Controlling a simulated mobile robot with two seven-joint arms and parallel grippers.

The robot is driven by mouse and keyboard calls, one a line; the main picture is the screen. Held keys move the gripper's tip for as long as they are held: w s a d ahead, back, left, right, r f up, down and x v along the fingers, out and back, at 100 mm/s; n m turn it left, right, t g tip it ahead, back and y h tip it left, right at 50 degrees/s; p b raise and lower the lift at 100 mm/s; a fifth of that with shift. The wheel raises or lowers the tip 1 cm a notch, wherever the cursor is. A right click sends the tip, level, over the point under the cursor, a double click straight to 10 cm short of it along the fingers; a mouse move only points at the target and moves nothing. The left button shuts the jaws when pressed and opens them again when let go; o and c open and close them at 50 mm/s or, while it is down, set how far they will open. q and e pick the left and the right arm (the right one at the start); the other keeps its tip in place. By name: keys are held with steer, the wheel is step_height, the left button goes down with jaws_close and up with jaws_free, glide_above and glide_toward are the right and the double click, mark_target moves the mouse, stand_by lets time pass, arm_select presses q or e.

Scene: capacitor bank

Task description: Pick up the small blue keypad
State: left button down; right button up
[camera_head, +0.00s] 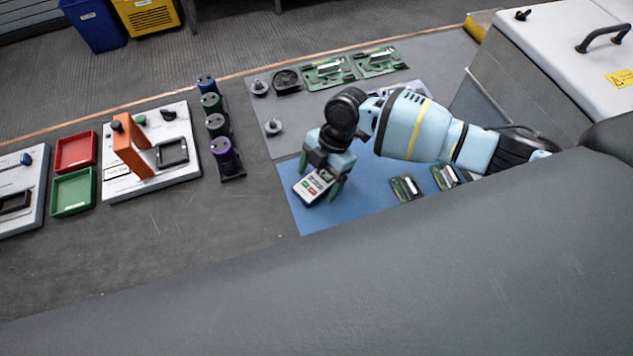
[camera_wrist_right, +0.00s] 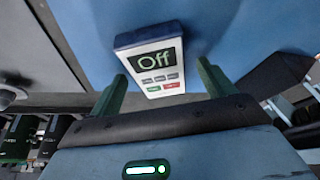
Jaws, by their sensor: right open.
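The small keypad (camera_head: 312,188) has a white face, a dark blue edge, and a few red, green and grey buttons. It sits at the left part of the blue mat (camera_head: 300,218). My right gripper (camera_head: 322,176) is over the keypad, pointing down. Its two green fingers (camera_wrist_right: 162,75) are open, one on each side of the keypad's near part, with a visible gap on both sides. My left gripper is not in view.
Green circuit boards (camera_head: 406,188) lie on the blue mat to the right. A row of coloured cylinders (camera_head: 222,153) stands left of the mat. Further left are a white fixture with an orange arm (camera_head: 132,150), a red tray (camera_head: 76,152) and a green tray (camera_head: 73,192).

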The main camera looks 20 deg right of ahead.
mark_target(318, 181)
steer(key=c, duration=1.1)
steer(key=shift+r, duration=5.05)
